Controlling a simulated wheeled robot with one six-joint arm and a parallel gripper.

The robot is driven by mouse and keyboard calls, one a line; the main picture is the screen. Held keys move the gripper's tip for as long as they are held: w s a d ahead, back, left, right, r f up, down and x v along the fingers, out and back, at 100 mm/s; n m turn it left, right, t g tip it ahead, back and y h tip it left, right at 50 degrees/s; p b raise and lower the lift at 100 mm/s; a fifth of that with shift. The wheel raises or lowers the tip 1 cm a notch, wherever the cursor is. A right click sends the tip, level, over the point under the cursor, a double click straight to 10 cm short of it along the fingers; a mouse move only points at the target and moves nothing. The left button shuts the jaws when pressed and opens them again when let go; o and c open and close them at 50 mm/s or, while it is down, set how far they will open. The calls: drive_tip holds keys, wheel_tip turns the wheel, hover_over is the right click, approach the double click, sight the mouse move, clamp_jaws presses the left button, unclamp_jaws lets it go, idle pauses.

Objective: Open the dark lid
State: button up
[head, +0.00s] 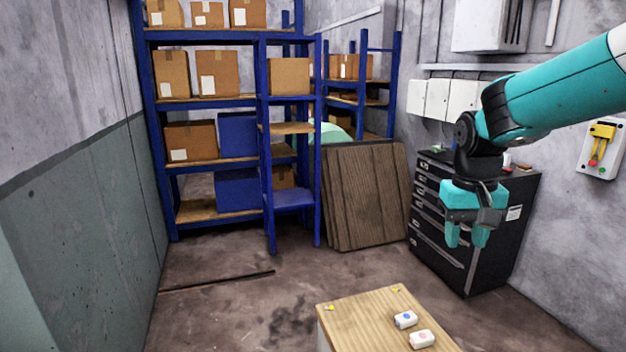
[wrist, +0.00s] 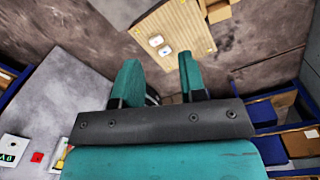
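I cannot make out a dark lid for certain in either view. My teal gripper (head: 466,240) hangs pointing down at the right of the head view, in front of the black drawer cabinet (head: 437,240). In the wrist view its two fingers (wrist: 159,62) stand apart with nothing between them. A pale wooden top (head: 365,320) stands low at the bottom of the head view, left of and below my gripper. On it lie a small white block with a blue mark (head: 405,320) and another with a pink mark (head: 421,340).
Blue shelves (head: 263,140) with cardboard boxes stand at the back left. Dark brown boards (head: 365,195) lean beside the cabinet. A wall panel (head: 600,150) with a yellow part and coloured buttons is at the right. The floor (head: 230,310) at left is mostly clear.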

drive_tip(key=s+a+n+y+b, duration=0.1)
drive_tip(key=s+a+n, duration=0.2)
drive_tip(key=s, duration=0.5)
drive_tip(key=s+a+f+n+y+b, duration=0.1)
drive_tip(key=s+a, duration=0.3)
drive_tip(key=s, duration=0.5)
drive_tip(key=s+a+f+n+y, duration=0.1)
drive_tip(key=s+a+n, duration=0.3)
drive_tip(key=s, duration=0.5)
drive_tip(key=shift+a+n+y+b, duration=0.3)
drive_tip(key=shift+a+y+b, duration=0.1)
drive_tip(key=shift+y, duration=0.4)
drive_tip(key=shift+s+d, duration=0.1)
